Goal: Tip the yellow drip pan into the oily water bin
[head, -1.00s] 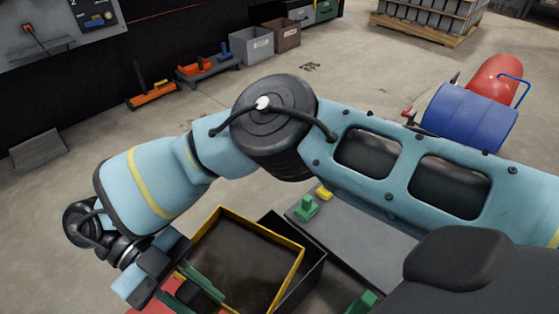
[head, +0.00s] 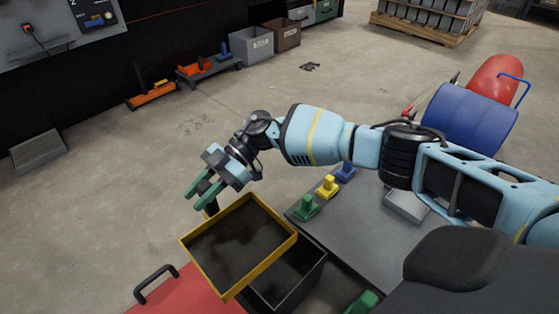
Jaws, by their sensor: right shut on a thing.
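The yellow drip pan (head: 262,268) is a square tray with a yellow rim and a dark, stained inside. It is held at the left of the black bin (head: 304,281) and partly over it, hiding much of that bin. It looks slightly tilted at most. My right gripper (head: 203,196), with green fingers, is shut on the pan's dark handle at the far left side. The bin has an open top, and its visible inside is dark; I cannot tell whether it holds liquid.
A red surface with a black handle (head: 156,283) lies at the lower left. A grey table (head: 345,232) to the right carries green (head: 306,207), yellow (head: 327,187) and blue (head: 345,171) pieces and a metal tray (head: 406,206). Open floor lies beyond.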

